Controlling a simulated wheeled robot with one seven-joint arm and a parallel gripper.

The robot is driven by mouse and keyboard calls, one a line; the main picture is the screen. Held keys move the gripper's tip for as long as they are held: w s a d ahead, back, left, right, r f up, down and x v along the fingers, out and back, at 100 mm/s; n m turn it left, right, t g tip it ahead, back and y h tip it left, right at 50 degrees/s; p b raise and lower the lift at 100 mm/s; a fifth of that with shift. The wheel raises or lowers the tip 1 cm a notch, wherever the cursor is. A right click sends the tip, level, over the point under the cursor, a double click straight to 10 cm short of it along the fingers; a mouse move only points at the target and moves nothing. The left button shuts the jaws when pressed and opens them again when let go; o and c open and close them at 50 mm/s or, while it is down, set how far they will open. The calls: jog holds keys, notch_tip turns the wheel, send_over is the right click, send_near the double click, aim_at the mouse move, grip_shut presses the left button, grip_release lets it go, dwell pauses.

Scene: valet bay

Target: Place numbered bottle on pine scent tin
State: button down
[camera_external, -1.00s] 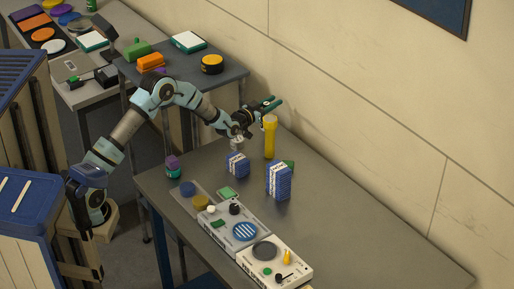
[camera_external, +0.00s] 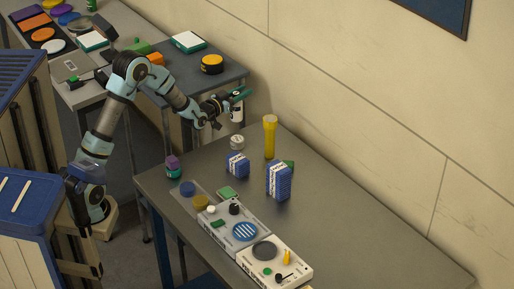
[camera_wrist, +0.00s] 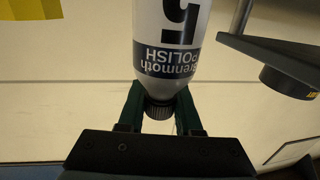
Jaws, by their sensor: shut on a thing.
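My gripper (camera_external: 238,93) is shut on the neck of a white bottle (camera_wrist: 172,45), just below its dark ribbed cap. The wrist view shows a large 5 and a dark "Brenmoth POLISH" label on it. In the external view the bottle (camera_external: 237,112) hangs below the green fingertips, above the back left end of the workbench. A small pale grey round tin (camera_external: 237,142) stands on the bench below it. A green and purple container (camera_external: 173,167) stands at the left edge. No pine scent lettering is readable, so I cannot tell which is the pine scent tin.
On the workbench (camera_external: 370,235) stand a yellow torch-like object (camera_external: 269,138), two blue patterned blocks (camera_external: 278,182) and grey control panels (camera_external: 245,233). A yellow-black round object (camera_external: 212,64) sits on the dark back table (camera_external: 190,88). The wall rises behind. The bench's right side is clear.

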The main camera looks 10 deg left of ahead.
notch_tip(320, 180, down, 9)
jog(key=p, duration=0.2)
jog(key=shift+r, duration=0.2)
jog(key=shift+f, duration=0.2)
jog(key=c, duration=0.6)
grip_release()
jog(key=shift+r, duration=0.1)
jog(key=b, duration=0.4)
send_near(232, 118)
jog(key=x, duration=0.5)
jog(key=shift+v, duration=0.75)
